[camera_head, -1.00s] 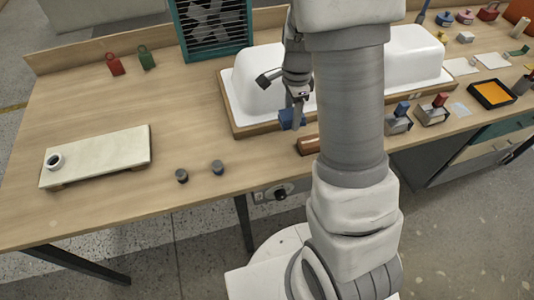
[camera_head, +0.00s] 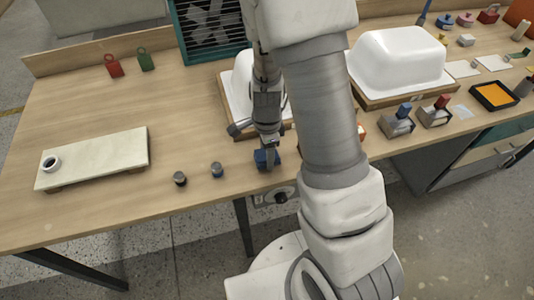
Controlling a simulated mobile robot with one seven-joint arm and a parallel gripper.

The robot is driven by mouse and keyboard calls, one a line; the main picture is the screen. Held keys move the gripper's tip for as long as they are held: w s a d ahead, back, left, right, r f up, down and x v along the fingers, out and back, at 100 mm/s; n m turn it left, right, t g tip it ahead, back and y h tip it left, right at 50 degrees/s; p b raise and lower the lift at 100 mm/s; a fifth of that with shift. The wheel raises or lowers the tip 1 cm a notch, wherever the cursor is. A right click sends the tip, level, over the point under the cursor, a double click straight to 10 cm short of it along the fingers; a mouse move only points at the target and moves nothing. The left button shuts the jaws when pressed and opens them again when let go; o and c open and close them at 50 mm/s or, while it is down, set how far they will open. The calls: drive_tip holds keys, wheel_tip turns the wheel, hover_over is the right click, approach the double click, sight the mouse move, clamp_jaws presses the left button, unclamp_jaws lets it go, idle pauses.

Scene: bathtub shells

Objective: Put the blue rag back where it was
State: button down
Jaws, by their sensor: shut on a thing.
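The blue rag (camera_head: 264,159) is a small, dark blue, block-like bundle near the front edge of the bench. My gripper (camera_head: 267,152) points down and is shut on it. The fingers cover part of the rag. I cannot tell whether its underside touches the bench. The rag is in front of the left white bathtub shell (camera_head: 241,82) and its wooden board, and to the right of two small dark knobs.
Two dark round knobs (camera_head: 217,170) stand left of the rag. A pale slab (camera_head: 97,160) bears a small cup at the left. The right tub shell (camera_head: 398,62) and block-like tools (camera_head: 398,122) are beyond my arm. The bench's left middle is clear.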

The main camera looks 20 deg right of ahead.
drive_tip(key=shift+f, duration=0.1)
drive_tip(key=shift+c, duration=0.9)
unclamp_jaws()
drive_tip(key=s+r+n+t+y+p, duration=0.15)
drive_tip(key=r+n, duration=0.25)
drive_tip(key=r, duration=0.8)
drive_tip(key=s+r+n+t+p, duration=0.1)
drive_tip(key=s+r+n+p, duration=0.2)
drive_tip(key=r, duration=1)
drive_tip(key=s+r+n+t+h+b, duration=0.1)
drive_tip(key=s+r+n+t, duration=0.2)
drive_tip(key=s+r+n, duration=0.4)
drive_tip(key=s+n, duration=0.2)
drive_tip(key=n, duration=0.2)
drive_tip(key=shift+s+r, duration=0.2)
drive_tip(key=shift+r, duration=0.1)
